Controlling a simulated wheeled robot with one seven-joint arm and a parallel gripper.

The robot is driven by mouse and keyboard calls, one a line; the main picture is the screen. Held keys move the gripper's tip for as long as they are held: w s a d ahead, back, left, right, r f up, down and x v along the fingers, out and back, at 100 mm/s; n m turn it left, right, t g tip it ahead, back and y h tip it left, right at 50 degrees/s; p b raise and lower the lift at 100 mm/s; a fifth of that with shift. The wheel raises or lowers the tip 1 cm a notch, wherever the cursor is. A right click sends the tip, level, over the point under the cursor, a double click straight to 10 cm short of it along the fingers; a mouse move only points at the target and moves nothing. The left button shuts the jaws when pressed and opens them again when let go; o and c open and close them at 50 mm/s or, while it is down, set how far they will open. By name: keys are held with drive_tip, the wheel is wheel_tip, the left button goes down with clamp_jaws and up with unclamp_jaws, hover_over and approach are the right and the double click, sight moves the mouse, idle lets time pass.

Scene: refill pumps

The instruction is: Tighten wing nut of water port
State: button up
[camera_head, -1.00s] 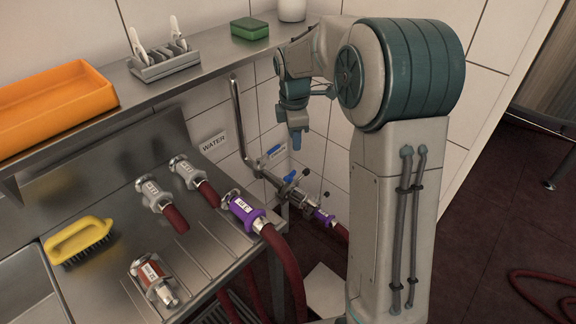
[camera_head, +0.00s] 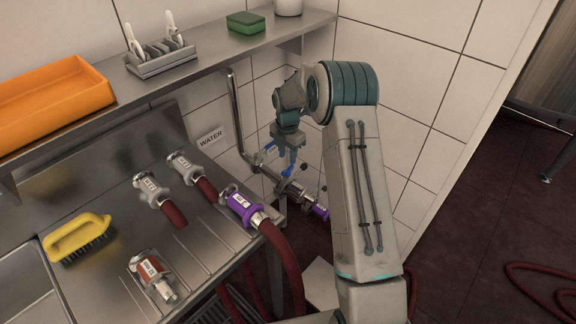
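The water port is a metal pipe (camera_head: 235,112) that runs down the wall beside the WATER sign (camera_head: 211,137). It bends toward a metal fitting (camera_head: 292,189) at the lower right. A purple-collared hose connector (camera_head: 320,212) sits at the fitting's end. Small blue parts show at the fitting, one of them a lever (camera_head: 266,150) on the pipe. My gripper (camera_head: 287,170) points down at the fitting, where the blue wing nut was visible earlier. Its fingertips and the wing nut overlap and are too small to separate. Whether the fingers are open or touching the nut is unclear.
Several hose couplings lie on the steel counter, including a purple one (camera_head: 243,208) and a red-banded one (camera_head: 153,275). A yellow brush (camera_head: 77,238) lies at left. The shelf above holds an orange tray (camera_head: 56,103), a clip rack (camera_head: 160,57) and a green sponge (camera_head: 246,22).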

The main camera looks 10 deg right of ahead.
sight(288, 168)
wheel_tip(288, 168, down, 6)
drive_tip(key=shift+r, duration=0.1)
clamp_jaws()
drive_tip(key=shift+d, duration=0.1)
